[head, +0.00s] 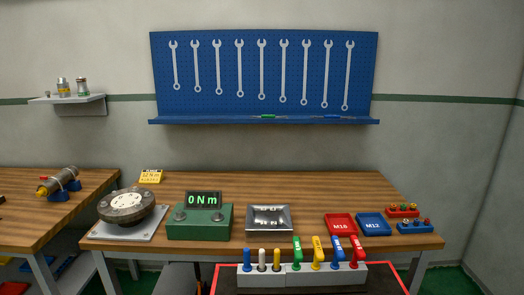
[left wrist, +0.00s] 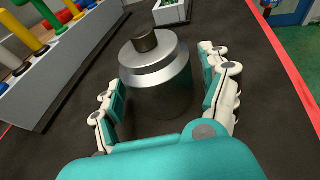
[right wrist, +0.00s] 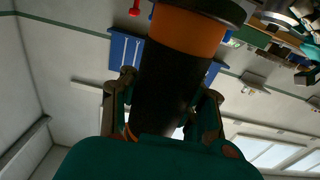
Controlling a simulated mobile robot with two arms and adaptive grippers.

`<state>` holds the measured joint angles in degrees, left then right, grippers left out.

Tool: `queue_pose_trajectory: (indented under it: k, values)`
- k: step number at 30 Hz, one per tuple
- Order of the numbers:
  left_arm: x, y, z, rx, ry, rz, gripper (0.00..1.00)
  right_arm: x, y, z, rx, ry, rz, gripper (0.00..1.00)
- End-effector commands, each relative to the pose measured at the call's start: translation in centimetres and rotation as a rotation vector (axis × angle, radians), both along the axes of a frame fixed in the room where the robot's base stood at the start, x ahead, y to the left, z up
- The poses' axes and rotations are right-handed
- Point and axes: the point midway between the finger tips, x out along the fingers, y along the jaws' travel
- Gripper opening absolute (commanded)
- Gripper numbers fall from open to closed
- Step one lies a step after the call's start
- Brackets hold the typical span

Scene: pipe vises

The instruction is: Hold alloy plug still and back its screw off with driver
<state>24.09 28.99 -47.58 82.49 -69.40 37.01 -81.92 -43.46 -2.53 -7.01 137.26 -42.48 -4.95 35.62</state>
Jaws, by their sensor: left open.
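The alloy plug (left wrist: 158,78) is a silver-grey cylinder with a stepped rim, standing upright on a dark mat in the left wrist view. Its dark screw (left wrist: 144,41) stands up from the top. My left gripper (left wrist: 163,88) is open, with one finger on each side of the plug and dark mat showing in the gaps. In the right wrist view my right gripper (right wrist: 170,90) is shut around the black grip of the driver (right wrist: 185,35), which has an orange band and a dark collar. The driver's tip is out of frame. Neither gripper shows in the head view.
A grey rack (head: 300,278) of coloured handles stands on the red-edged dark mat, left of the plug in the left wrist view. Behind it, the wooden bench (head: 300,190) carries a torque tester (head: 200,222), a metal tray (head: 269,218), and red (head: 340,225) and blue (head: 373,225) trays.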

Motion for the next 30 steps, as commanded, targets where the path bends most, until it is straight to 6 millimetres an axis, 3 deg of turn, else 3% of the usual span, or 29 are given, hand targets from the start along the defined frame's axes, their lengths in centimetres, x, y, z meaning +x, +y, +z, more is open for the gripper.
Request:
queue_pose_trajectory:
  k: [6, 17, 30]
  values:
    - [0.01, -0.01, 0.04, 0.0, 0.0, 0.0, 0.78, 0.03, 0.02, 0.3, 0.0, -0.007, 0.001, 0.0]
    - [0.02, 0.01, 0.04, 0.0, 0.001, 0.001, 0.33, 0.03, 0.02, 0.29, 0.0, -0.007, 0.001, 0.0]
    - [0.01, 0.02, 0.04, 0.0, 0.001, 0.001, 0.33, 0.03, 0.02, 0.29, 0.0, -0.007, 0.001, 0.0]
